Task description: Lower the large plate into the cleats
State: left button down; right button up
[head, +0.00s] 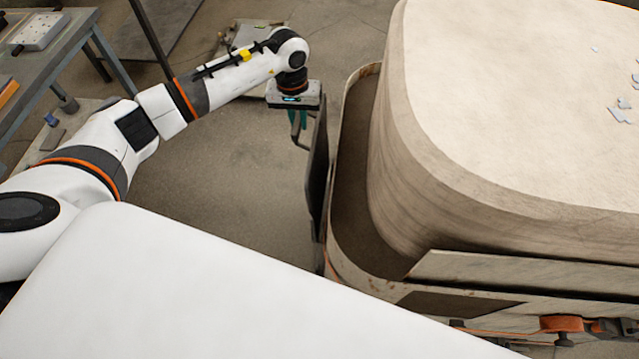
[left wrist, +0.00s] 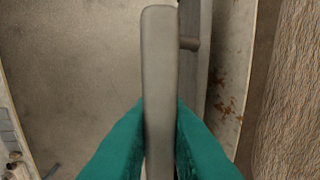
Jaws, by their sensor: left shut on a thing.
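The large plate (head: 317,165) is a dark flat panel seen nearly edge-on, hanging upright beside the left side of the big pale block's surround. My left gripper (head: 299,128), with teal fingers, is shut on its upper part. In the left wrist view the plate's grey edge (left wrist: 160,60) runs between the two teal fingers (left wrist: 160,140), which press on both its faces. A small peg (left wrist: 190,43) sticks out from a grey strip just right of the plate; I cannot tell whether it is a cleat. The plate's lower end and any cleats are unclear. My right gripper is not visible.
A pale rounded block (head: 500,120) stands inside a thin-walled surround (head: 345,110) with a gap between. An orange clamp-like part (head: 565,323) sits at its lower right. A grey workbench (head: 50,70) is at upper left. Open floor (head: 220,180) lies left of the plate.

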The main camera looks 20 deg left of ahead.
pick_arm(q)
notch_tip(320, 180, up, 13)
jog(key=p, duration=0.4)
jog(key=shift+p, duration=0.35)
dwell(0.4)
dwell(0.4)
